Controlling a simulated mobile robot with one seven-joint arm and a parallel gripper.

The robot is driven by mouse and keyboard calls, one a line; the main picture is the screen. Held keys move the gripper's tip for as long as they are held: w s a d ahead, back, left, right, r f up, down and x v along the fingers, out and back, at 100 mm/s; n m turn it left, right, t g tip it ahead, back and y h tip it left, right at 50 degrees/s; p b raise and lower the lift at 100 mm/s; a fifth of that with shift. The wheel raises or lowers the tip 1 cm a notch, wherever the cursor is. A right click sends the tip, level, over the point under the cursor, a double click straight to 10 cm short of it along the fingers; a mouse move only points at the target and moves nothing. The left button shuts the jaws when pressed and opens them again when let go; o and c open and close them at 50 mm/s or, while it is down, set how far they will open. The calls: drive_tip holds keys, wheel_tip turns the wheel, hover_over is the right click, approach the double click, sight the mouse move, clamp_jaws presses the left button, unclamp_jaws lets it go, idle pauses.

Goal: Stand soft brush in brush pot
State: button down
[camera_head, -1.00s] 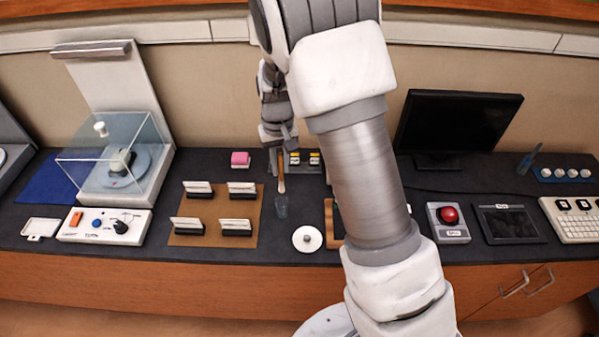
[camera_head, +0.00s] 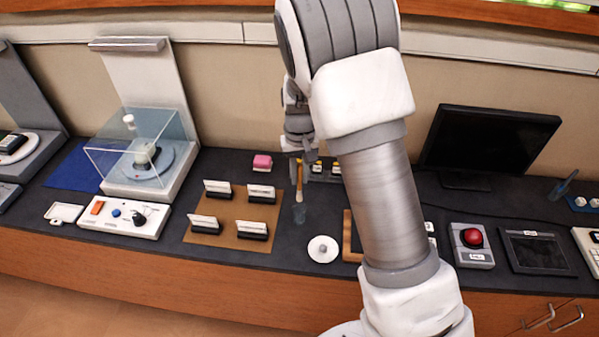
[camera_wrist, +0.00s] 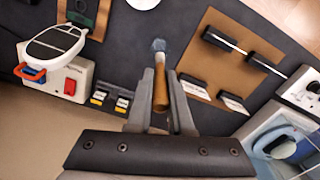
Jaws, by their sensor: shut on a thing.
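The soft brush (camera_head: 299,178) has a slim wooden handle and hangs nearly upright from my gripper (camera_head: 298,158). In the wrist view, the brush handle (camera_wrist: 160,78) runs out between the fingers of my gripper (camera_wrist: 161,103), which are shut on it. The bristles are not clear.
A brown mat (camera_head: 230,238) with several card holders lies left of the pot. A white disc with a knob (camera_head: 323,249) is in front of it. A monitor (camera_head: 490,145) and red button box (camera_head: 472,243) are right of my arm.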

sight(300, 189)
drive_tip(key=shift+f+b, duration=2.4)
drive_tip(key=shift+f, duration=1.25)
drive_tip(key=c, duration=0.7)
unclamp_jaws()
drive_tip(key=shift+c, duration=0.2)
wheel_tip(300, 189, up, 17)
drive_tip(key=shift+f+p, duration=0.1)
drive_tip(key=shift+p, duration=0.35)
drive_tip(key=shift+r, duration=0.35)
